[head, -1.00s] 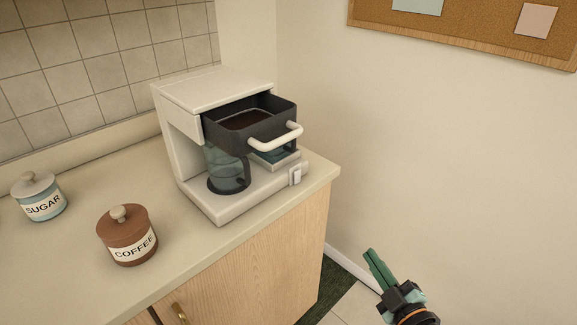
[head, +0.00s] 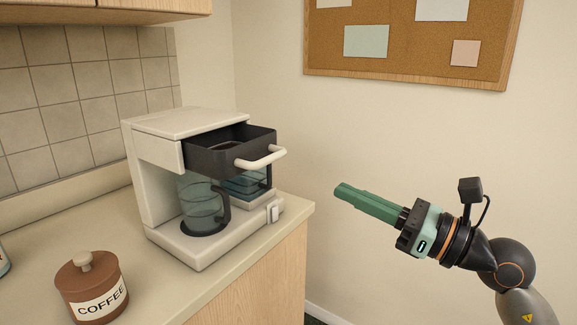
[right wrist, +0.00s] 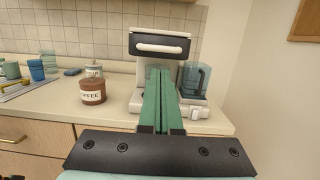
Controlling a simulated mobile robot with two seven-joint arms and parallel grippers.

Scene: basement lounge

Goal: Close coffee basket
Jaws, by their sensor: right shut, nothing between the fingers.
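The coffee maker (head: 160,180) stands on the counter near its right end; it also shows in the right wrist view (right wrist: 144,93). Its dark coffee basket (head: 212,152) is pulled out of the upper front, with a white bar handle (head: 262,157) on its face. In the right wrist view the basket (right wrist: 160,54) and its handle (right wrist: 160,48) face me, above the fingertips. My right gripper (head: 338,191) is shut and empty, to the right of the handle and apart from it, pointing left in the head view. My left gripper is not in view.
A brown coffee canister (head: 92,290) stands at lower left. A cork board (head: 395,50) hangs on the wall. The air between my right gripper and the handle is clear.

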